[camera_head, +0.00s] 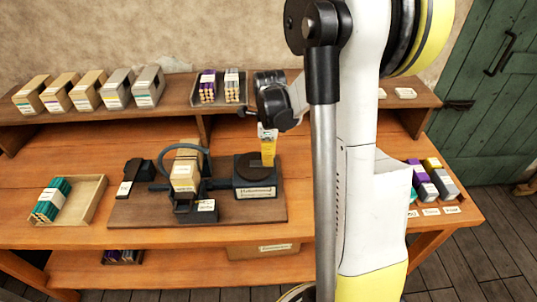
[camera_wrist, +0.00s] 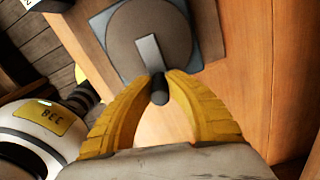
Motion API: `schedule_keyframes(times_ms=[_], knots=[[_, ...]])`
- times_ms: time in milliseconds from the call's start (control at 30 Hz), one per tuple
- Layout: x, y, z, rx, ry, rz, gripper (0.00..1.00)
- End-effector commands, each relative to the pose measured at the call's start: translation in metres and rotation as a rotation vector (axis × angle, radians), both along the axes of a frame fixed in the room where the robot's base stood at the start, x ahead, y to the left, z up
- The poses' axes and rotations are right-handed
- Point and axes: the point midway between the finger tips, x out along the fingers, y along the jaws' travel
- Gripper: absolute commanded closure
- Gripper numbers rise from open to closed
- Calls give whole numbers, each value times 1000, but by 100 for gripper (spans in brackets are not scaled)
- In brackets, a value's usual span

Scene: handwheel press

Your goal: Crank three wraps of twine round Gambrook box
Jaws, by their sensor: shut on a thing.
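My gripper (camera_head: 267,156) is shut on the dark crank knob (camera_wrist: 159,95) at the end of a grey crank arm (camera_wrist: 149,54). The arm lies on a round dark wheel (camera_wrist: 125,38), seen from above in the wrist view. In the head view the wheel (camera_head: 247,165) tops a black labelled block, with my yellow fingers at its right side. To its left a tan box (camera_head: 183,179) stands in a black holder, with a dark ring (camera_head: 166,156) around it. The box's label is too small to read. I cannot make out twine around it.
The machine stands on a brown board (camera_head: 240,210) on the wooden table. Several boxes (camera_head: 88,88) and a tray of bundles (camera_head: 220,88) stand on the back shelf. More banded bundles (camera_head: 440,180) lie at right.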

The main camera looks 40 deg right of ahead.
Motion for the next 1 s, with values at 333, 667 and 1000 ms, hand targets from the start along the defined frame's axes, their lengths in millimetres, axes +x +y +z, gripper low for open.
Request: schedule_keyframes(times_ms=[333, 667, 1000], knots=[[-10, 12, 0, 0, 0, -324, 100], [-16, 24, 0, 1, -1, -629, 100], [-18, 34, 0, 1, 0, -860, 100]])
